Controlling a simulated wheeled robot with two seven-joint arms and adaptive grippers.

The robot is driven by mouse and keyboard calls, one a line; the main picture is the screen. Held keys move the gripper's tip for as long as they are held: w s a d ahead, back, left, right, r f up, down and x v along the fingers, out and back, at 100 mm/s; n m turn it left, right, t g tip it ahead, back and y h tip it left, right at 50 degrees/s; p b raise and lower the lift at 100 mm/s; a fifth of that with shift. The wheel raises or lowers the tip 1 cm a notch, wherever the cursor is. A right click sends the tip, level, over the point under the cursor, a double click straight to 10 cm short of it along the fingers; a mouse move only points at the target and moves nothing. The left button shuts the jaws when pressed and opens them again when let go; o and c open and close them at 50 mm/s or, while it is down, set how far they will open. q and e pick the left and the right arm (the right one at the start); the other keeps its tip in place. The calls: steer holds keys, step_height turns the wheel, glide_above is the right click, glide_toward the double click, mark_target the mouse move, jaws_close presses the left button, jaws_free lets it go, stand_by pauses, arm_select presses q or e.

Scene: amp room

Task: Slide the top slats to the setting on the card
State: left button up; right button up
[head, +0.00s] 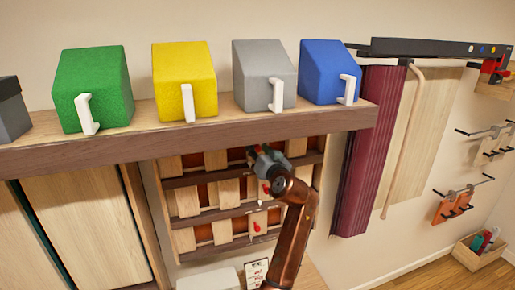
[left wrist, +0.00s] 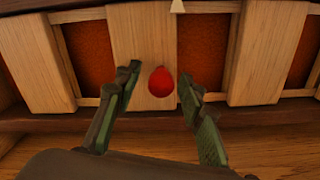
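A slatted wooden panel (head: 203,196) hangs under the shelf, with rows of pale slats between dark rails and red-brown gaps. A red knob (head: 257,227) sits on a lower-row slat, with a small white pointer near it. My left gripper (head: 254,155) is at the panel's upper part, and my arm covers some slats. In the left wrist view the open fingers stand on either side of a red knob (left wrist: 162,81) on a pale slat (left wrist: 143,40), with gaps visible.
A shelf (head: 180,135) above the panel carries green (head: 95,88), yellow (head: 184,80), grey (head: 264,72) and blue (head: 330,70) blocks with white hooks. A maroon pleated curtain (head: 372,150) hangs to the right. A wooden cabinet (head: 85,230) is on the left.

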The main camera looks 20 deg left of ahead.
arm_select(q)
jaws_close()
stand_by(0.6)
